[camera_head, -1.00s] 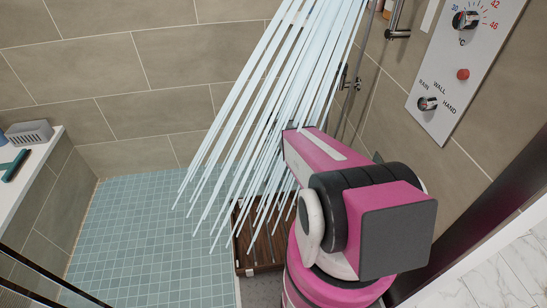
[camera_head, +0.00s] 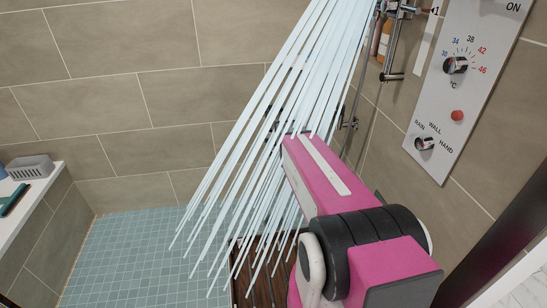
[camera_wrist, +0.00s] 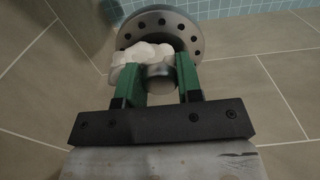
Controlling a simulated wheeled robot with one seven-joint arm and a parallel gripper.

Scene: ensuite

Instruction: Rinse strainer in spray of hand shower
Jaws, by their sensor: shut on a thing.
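The strainer (camera_wrist: 160,14) is a grey metal disc with holes round its rim, seen in the wrist view. A whitish lump (camera_wrist: 135,66) clings to its near side. My gripper (camera_wrist: 160,78) has its green fingers shut on the strainer's short central stem. In the head view my pink arm reaches into the slanting spray (camera_head: 285,100), and my gripper and the strainer are hidden there. The spray comes down from the top edge; the hand shower's head is out of view. No water streaks show in the wrist view, so I cannot tell whether water hits the strainer.
A white control panel (camera_head: 465,100) with dials and a red button is on the right wall, beside a metal rail (camera_head: 388,60). A brown slatted mat (camera_head: 262,280) lies below the spray. A ledge (camera_head: 35,195) at left holds a grey basket (camera_head: 30,167).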

